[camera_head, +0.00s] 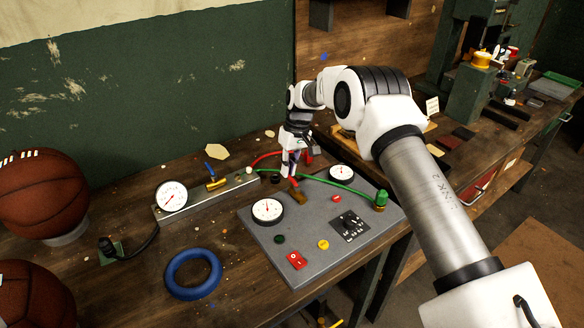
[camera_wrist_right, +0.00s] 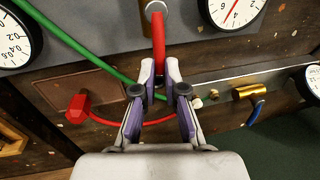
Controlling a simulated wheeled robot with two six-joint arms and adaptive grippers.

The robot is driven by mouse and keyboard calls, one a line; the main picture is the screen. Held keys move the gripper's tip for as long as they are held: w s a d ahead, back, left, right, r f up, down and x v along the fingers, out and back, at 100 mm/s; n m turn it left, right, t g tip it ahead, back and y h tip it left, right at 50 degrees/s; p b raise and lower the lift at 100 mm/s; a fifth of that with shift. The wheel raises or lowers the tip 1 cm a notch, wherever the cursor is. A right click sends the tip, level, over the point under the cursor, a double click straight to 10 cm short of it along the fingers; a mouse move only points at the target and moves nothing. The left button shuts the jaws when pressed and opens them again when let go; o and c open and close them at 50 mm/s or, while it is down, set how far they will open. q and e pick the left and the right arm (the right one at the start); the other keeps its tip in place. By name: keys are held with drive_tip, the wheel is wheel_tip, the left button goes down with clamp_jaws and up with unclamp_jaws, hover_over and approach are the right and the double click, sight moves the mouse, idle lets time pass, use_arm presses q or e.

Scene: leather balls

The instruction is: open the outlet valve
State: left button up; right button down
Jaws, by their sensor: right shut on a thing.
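A red lever (camera_wrist_right: 158,42) runs from a round metal fitting (camera_wrist_right: 155,9) on the grey panel to between the fingers of my right gripper (camera_wrist_right: 159,78). The fingers are closed on its end, and the grip is partly hidden by the fingertips. In the head view my right gripper (camera_head: 290,172) points down at the panel's back edge, just behind a brass valve body (camera_head: 298,196). Another brass valve (camera_head: 216,184) with a blue lever (camera_head: 210,170) sits on the metal bar; it also shows in the wrist view (camera_wrist_right: 250,93). I cannot read any outlet label. My left gripper is not in view.
The grey panel (camera_head: 262,232) carries two gauges, a red switch (camera_head: 297,260) and a black knob plate (camera_head: 350,226). A green hose (camera_head: 335,183) and a red hose (camera_head: 265,157) pass close to my gripper. A blue ring (camera_head: 193,274) and leather balls (camera_head: 42,193) lie left.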

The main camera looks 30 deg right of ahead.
drive_tip(key=shift+s+a+f+n, duration=0.2)
drive_tip(key=shift+f+n, duration=0.1)
drive_tip(key=shift+f, duration=0.05)
drive_tip(key=c, duration=1.4)
unclamp_jaws()
drive_tip(key=shift+c, duration=0.2)
drive_tip(key=shift+o, duration=1.2)
drive_tip(key=shift+w, duration=0.25)
drive_tip(key=shift+r, duration=0.15)
wheel_tip(320, 180, up, 12)
drive_tip(key=d, duration=0.2)
drive_tip(key=shift+w+f, duration=0.15)
drive_tip(key=shift+f, duration=0.1)
drive_tip(key=shift+d, duration=0.1)
